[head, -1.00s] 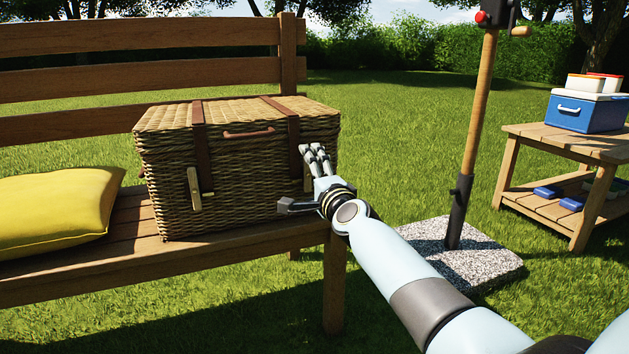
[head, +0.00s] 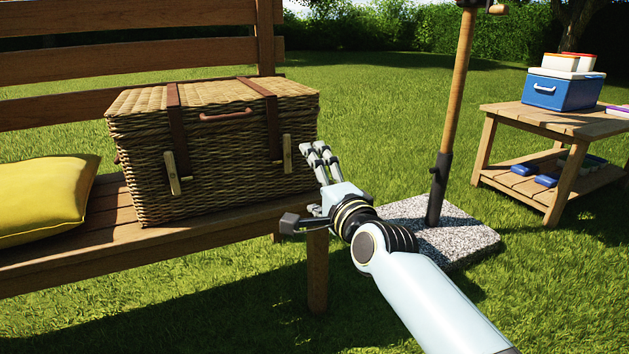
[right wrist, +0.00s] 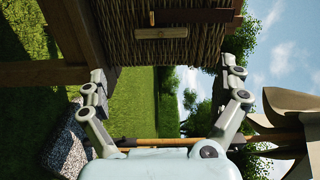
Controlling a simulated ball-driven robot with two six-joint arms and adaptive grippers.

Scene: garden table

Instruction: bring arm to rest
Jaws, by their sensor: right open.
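My right gripper (head: 302,188) is open and empty in the head view, at the front right corner of a wicker basket (head: 225,165) and a little apart from it. The basket is closed, with leather straps and two wooden toggles. In the right wrist view, the spread fingers of my right gripper (right wrist: 165,88) frame the basket's wicker side (right wrist: 178,52) and one wooden toggle (right wrist: 161,33). Nothing is between the fingers. My left gripper is not in view.
The basket stands on a wooden bench (head: 150,240) beside a yellow cushion (head: 45,198). A wooden pole (head: 455,90) rises from a speckled stone base (head: 465,238) behind my right arm. A side table (head: 525,122) with a blue cooler (head: 560,92) stands at the right. Open grass lies between.

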